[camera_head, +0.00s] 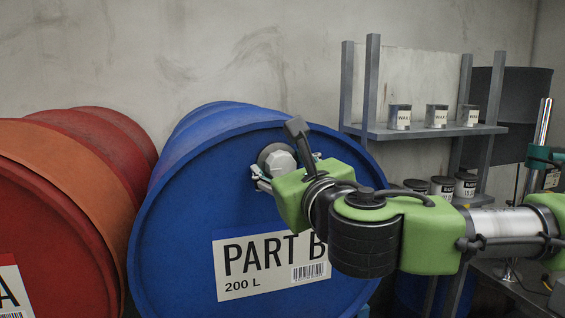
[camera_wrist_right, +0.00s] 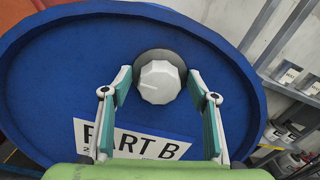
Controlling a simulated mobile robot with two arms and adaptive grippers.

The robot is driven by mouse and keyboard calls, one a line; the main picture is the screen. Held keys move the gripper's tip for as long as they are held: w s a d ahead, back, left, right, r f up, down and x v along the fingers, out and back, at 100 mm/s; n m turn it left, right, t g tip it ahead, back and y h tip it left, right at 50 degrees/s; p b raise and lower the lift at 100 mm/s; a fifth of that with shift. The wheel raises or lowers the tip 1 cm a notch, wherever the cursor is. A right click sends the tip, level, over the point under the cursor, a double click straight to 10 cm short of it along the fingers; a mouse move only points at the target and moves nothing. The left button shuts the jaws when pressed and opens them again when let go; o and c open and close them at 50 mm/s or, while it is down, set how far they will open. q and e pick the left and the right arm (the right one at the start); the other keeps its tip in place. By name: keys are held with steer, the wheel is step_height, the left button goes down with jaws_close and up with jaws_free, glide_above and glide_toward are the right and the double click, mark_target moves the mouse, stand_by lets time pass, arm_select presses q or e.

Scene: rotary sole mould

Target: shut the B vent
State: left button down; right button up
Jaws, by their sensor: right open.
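The blue drum (camera_head: 180,210) labelled PART B lies on its side with its round end facing me. Its vent (camera_head: 279,160) is a pale faceted knob on a dark round base, high on that end. The knob also shows in the right wrist view (camera_wrist_right: 160,82), just ahead of the fingertips. My right gripper (camera_wrist_right: 164,92) is open, with one finger on each side below the knob. In the head view my right gripper (camera_head: 285,172) partly covers the knob's lower side. My left gripper is not in view.
A red drum (camera_head: 55,215) with an orange band lies to the left, close to the blue one. A grey shelf (camera_head: 425,131) with several small cans stands at the right behind my arm. The wall behind the drums is bare.

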steer(key=c, duration=1.1)
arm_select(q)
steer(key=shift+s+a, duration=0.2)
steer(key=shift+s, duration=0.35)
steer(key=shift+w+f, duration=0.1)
